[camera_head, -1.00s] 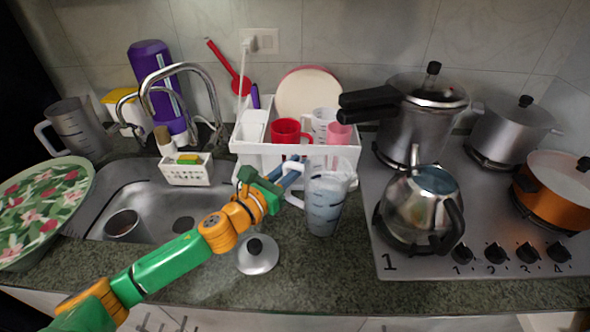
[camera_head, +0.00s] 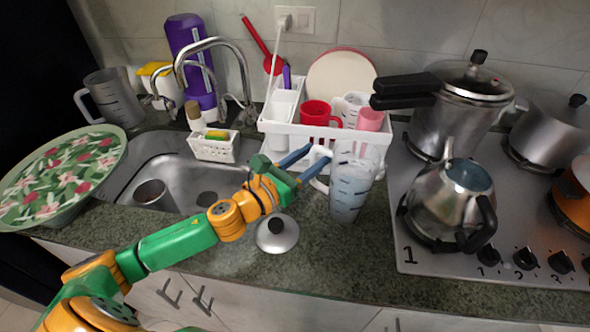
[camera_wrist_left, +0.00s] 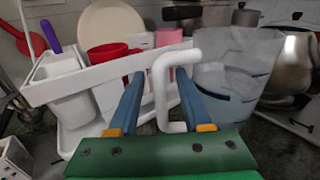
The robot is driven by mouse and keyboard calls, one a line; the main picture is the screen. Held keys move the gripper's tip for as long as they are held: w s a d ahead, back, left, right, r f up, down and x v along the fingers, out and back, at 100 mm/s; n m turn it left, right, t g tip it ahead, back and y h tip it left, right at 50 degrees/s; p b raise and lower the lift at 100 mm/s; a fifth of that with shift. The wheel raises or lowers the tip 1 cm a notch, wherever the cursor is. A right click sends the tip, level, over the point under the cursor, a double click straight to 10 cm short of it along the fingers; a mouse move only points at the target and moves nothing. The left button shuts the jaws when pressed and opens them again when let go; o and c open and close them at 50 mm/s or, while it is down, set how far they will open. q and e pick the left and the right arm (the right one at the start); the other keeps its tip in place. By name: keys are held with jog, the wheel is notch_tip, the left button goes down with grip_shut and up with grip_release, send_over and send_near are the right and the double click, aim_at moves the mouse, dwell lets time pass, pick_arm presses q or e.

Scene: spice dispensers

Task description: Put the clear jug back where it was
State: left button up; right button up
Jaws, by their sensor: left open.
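The clear jug (camera_head: 352,188), a see-through measuring jug with a white handle, stands upright on the counter in front of the white rack, left of the stove. It also shows in the left wrist view (camera_wrist_left: 240,75). My left gripper (camera_head: 316,156) is open at the jug's handle, coming from the left. In the left wrist view the handle (camera_wrist_left: 160,92) stands between the two blue fingers (camera_wrist_left: 158,76), with gaps visible on both sides. My right gripper is not in view.
A white rack (camera_head: 290,128) with a red mug (camera_head: 320,113) and pink cup (camera_head: 370,119) is behind the jug. A steel kettle (camera_head: 445,205) stands to the right on the stove. A pot lid (camera_head: 277,235) lies in front. A grey jug (camera_head: 113,100) is far left.

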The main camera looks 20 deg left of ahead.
pick_arm(q)
jog(key=b+v, duration=0.2)
jog(key=v, duration=0.7)
